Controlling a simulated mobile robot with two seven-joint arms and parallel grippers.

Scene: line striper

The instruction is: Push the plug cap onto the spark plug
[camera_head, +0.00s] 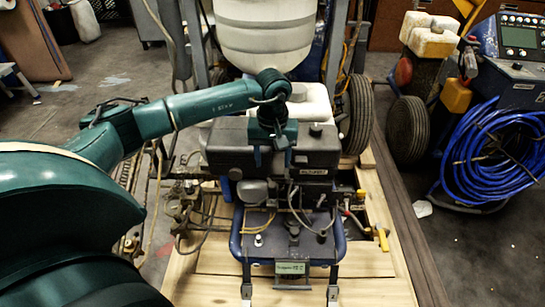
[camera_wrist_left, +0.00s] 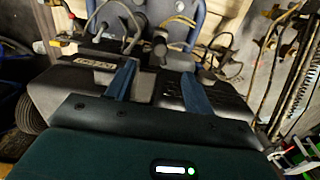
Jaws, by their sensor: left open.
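My left gripper (camera_head: 272,158) hangs over the dark engine block (camera_head: 225,140), its fingers pointing down. In the left wrist view the two blue fingers (camera_wrist_left: 158,78) are apart with nothing held between them. A small white-tipped upright piece (camera_head: 258,240), possibly the spark plug, stands on the front plate at left, well in front of the gripper. A small black piece at a cable's end (camera_head: 321,237), possibly the plug cap, is at right on the same plate. Both are too small to identify surely. My right gripper is not in view.
A blue tubular frame (camera_head: 237,245) surrounds the front plate, and thin cables (camera_head: 292,205) loop over it. A white tank (camera_head: 265,40) stands behind the engine. Wooden boards (camera_head: 365,265) lie beneath. A blue hose coil (camera_head: 495,155) is at right.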

